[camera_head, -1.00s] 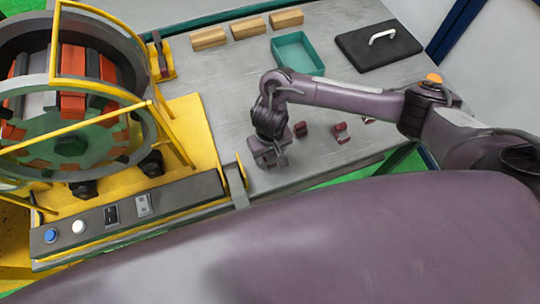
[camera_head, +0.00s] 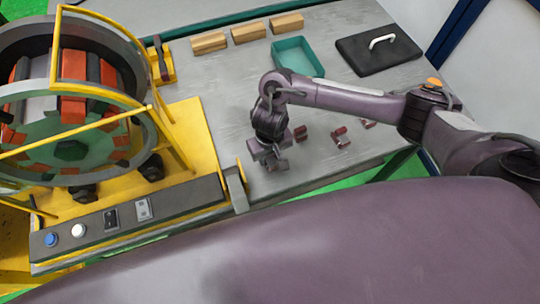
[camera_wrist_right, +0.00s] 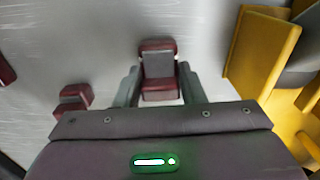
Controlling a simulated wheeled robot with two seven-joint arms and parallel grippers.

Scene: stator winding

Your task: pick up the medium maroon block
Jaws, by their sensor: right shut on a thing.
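My right gripper (camera_head: 271,163) points down at the near edge of the grey table, just right of the yellow machine. In the right wrist view its two fingers (camera_wrist_right: 160,88) are shut on a maroon block (camera_wrist_right: 158,60) with a grey middle face. The fingers press on its left and right sides. In the head view the gripper hides most of this block. Other maroon blocks lie to the right on the table: one close by (camera_head: 300,133), one with a grey part (camera_head: 340,136) and one partly behind my arm (camera_head: 368,123). My left gripper is not in view.
The yellow machine with the stator ring (camera_head: 72,100) stands at the left, its control panel (camera_head: 130,215) close to my gripper. A teal tray (camera_head: 300,70), wooden blocks (camera_head: 209,43) and a black slab with a white handle (camera_head: 375,58) sit farther back.

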